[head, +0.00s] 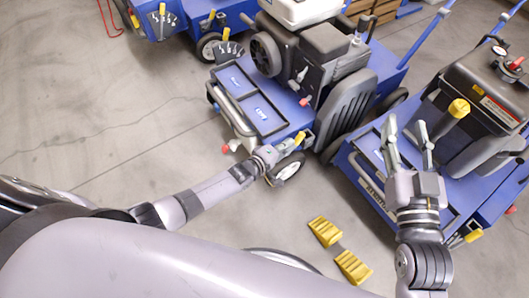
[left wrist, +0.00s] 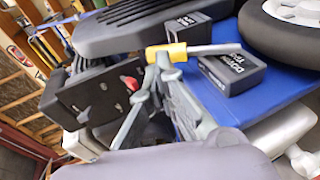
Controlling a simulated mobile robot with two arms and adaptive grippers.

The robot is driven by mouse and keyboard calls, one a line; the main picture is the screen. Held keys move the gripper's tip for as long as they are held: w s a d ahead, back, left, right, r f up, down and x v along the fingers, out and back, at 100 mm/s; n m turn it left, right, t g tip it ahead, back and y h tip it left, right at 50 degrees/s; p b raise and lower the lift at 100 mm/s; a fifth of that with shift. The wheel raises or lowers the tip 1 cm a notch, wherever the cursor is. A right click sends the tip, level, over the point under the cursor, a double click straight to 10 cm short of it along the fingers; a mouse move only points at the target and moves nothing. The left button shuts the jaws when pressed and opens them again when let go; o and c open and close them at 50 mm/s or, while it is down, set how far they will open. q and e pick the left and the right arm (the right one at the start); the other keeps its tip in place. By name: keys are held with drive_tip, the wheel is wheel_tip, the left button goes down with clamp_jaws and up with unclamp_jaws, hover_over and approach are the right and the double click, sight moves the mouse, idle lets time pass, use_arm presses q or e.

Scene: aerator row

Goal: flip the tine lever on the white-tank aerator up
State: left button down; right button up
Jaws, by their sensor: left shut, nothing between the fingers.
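The white-tank aerator (head: 262,105) stands at the centre of the head view, its white tank (head: 300,12) at the top edge. Its tine lever has a yellow grip (head: 299,140), low at the front near a wheel. In the left wrist view the yellow grip (left wrist: 166,53) ends a pale rod that runs right across the picture. My left gripper (head: 287,147) is shut with nothing held, its fingertips (left wrist: 163,66) at the yellow grip; whether they touch it I cannot tell. My right gripper (head: 408,124) is open and empty, over the front of the right-hand aerator.
Another blue machine (head: 175,15) stands at the top left. Yellow wheel chocks (head: 325,231) lie on the floor between my arms. The floor at the left is clear.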

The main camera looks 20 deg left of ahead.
use_arm(q)
drive_tip(key=r+p+v, duration=0.2)
drive_tip(key=p+v, duration=0.2)
drive_tip(key=v, duration=0.6)
drive_tip(key=shift+r+p, duration=0.25)
drive_tip(key=shift+p, duration=0.15)
use_arm(e)
drive_tip(key=s+d+f+g+h, duration=0.2)
drive_tip(key=s+d+f+g, duration=0.1)
drive_tip(key=s+f+g, duration=0.4)
drive_tip(key=s+d+f+g+h, duration=0.2)
drive_tip(key=s+f+g, duration=0.4)
drive_tip(key=f, duration=0.4)
drive_tip(key=shift+s+d+f+m+g, duration=0.25)
drive_tip(key=shift+s+d+m+g, duration=0.2)
drive_tip(key=shift+s, duration=0.45)
use_arm(q)
drive_tip(key=shift+d, duration=0.1)
drive_tip(key=shift+d, duration=0.1)
